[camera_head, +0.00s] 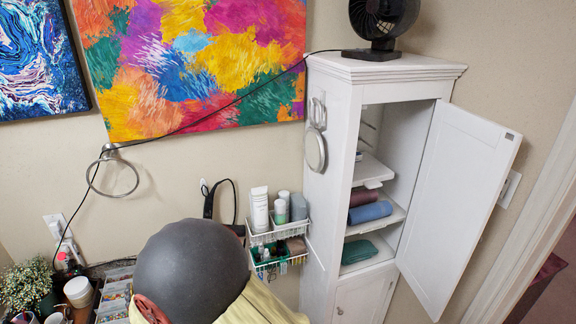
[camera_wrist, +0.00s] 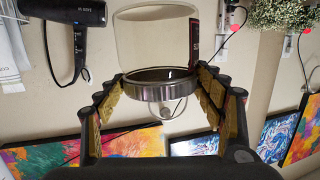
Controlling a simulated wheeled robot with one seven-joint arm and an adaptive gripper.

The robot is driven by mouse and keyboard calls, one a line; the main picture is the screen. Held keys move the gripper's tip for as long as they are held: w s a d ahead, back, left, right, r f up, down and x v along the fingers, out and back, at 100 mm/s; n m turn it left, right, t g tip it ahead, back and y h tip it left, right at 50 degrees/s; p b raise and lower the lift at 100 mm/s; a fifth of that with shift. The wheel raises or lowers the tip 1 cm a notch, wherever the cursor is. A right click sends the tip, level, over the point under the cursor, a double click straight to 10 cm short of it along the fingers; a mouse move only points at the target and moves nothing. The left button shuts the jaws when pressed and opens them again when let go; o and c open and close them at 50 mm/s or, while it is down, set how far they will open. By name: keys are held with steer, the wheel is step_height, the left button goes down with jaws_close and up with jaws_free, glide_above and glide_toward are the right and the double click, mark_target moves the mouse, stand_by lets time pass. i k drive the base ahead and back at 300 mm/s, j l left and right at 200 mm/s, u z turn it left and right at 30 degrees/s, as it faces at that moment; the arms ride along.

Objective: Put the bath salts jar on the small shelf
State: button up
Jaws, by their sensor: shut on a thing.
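A clear glass jar (camera_wrist: 150,40) with a metal lid (camera_wrist: 158,92) and a dark label at its right edge, likely the bath salts jar, is in my gripper (camera_wrist: 160,88) in the wrist view. The fingers are shut on it, one at each side near the lid. The picture there appears upside down. In the head view my arm hides the gripper and jar. A small white two-tier wall shelf (camera_head: 297,231) holds bottles and small items. Whether this or a board inside the cabinet is the small shelf, I cannot tell.
The tall white cabinet (camera_head: 328,215) stands open, its door (camera_head: 462,200) swung right. Rolled towels (camera_head: 370,211) lie inside; its upper board (camera_head: 372,169) has bare room. A black fan (camera_head: 382,22) stands on top. A hair dryer (camera_wrist: 75,12) and cables are near the wall.

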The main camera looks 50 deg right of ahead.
mark_target(362, 172)
steer(key=k+l+u, duration=0.2)
steer(key=u, duration=0.25)
steer(key=k+u, duration=0.25)
steer(key=u, duration=0.2)
steer(key=k+u, duration=0.4)
steer(key=k+l+z, duration=0.15)
steer(key=k+z, duration=0.15)
steer(key=z, duration=0.4)
steer(key=k+l+z, duration=0.1)
steer(key=z, duration=0.35)
steer(key=l+z, duration=0.1)
steer(key=z, duration=0.3)
steer(key=l+z, duration=0.1)
steer(key=z, duration=0.35)
steer(key=k+l, duration=0.05)
